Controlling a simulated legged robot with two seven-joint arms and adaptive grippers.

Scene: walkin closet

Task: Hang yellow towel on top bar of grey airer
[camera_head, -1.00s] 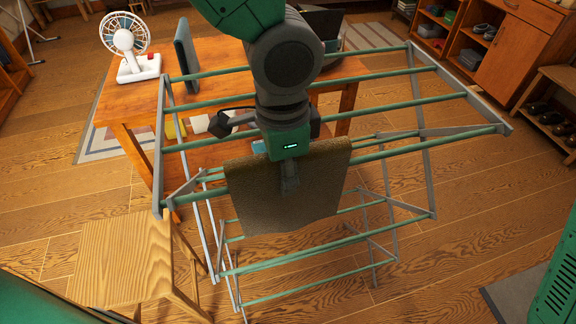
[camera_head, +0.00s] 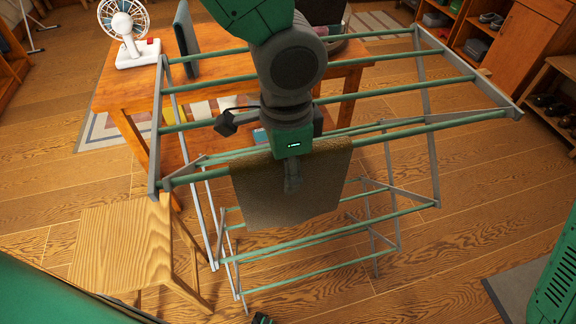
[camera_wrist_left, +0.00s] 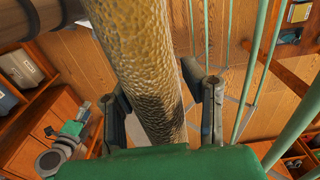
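The yellow towel (camera_head: 260,199), brownish in this light, hangs over the near top bar of the grey airer (camera_head: 154,165), whose bars are green. Its front half hangs down; its back half is mostly hidden. My left gripper (camera_head: 292,180) is at the bar from above, with one dark finger in front of the towel. In the left wrist view, the towel's folded edge (camera_wrist_left: 150,60) runs between the two fingers (camera_wrist_left: 160,105), which are wide apart, so the gripper looks open. A small dark tip (camera_head: 262,318) at the bottom edge may be my right gripper; its state does not show.
A wooden table (camera_head: 115,95) with a white fan (camera_head: 130,35) stands behind the airer. A wooden stool (camera_head: 120,245) is close on the left. Shelves with shoes (camera_head: 550,103) line the right. Wooden floor is clear right of the airer.

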